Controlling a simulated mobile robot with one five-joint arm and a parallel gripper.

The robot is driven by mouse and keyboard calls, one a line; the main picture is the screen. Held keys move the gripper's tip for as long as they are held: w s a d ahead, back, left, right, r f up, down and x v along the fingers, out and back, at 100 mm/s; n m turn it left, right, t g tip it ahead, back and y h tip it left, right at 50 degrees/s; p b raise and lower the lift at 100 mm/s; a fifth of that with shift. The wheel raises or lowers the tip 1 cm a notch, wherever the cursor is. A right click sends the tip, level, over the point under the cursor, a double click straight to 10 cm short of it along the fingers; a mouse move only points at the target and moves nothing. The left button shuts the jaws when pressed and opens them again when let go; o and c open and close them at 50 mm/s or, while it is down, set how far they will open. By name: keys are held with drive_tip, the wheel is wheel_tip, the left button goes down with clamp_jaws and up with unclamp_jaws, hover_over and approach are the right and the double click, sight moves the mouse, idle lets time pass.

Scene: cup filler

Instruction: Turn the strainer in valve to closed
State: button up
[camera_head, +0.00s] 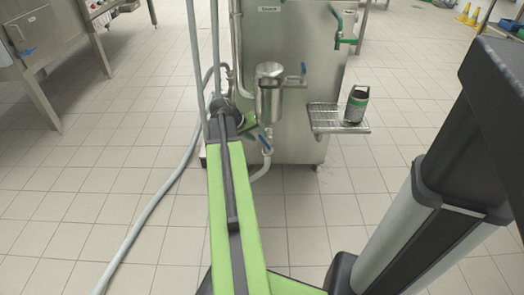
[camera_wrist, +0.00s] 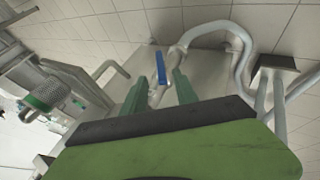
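A steel strainer vessel (camera_head: 270,98) stands at the front of the steel machine. One valve with a blue handle (camera_head: 303,70) is at its upper right, and another blue handle (camera_head: 265,143) is on the pipe below it. I cannot tell which is the strainer in valve. My gripper (camera_head: 249,122) is just left of the vessel's lower part, partly hidden by my arm. In the wrist view my gripper's green fingers (camera_wrist: 161,78) are apart, with a blue handle (camera_wrist: 160,67) showing in line with the gap between them. No contact is visible.
A grey hose (camera_head: 165,190) runs down across the floor at left. Pipes (camera_wrist: 235,40) curve close to my gripper. The tiled floor in front is open.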

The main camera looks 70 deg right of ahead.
sight(262, 138)
drive_tip(key=b+x, duration=0.3)
drive_tip(key=x, duration=0.2)
drive_tip(key=shift+s+d+f, duration=0.15)
drive_tip(key=shift+d+f, duration=0.05)
drive_tip(key=shift+f, duration=0.15)
drive_tip(key=shift+c, duration=0.2)
clamp_jaws()
drive_tip(key=shift+s, duration=0.15)
idle(0.6)
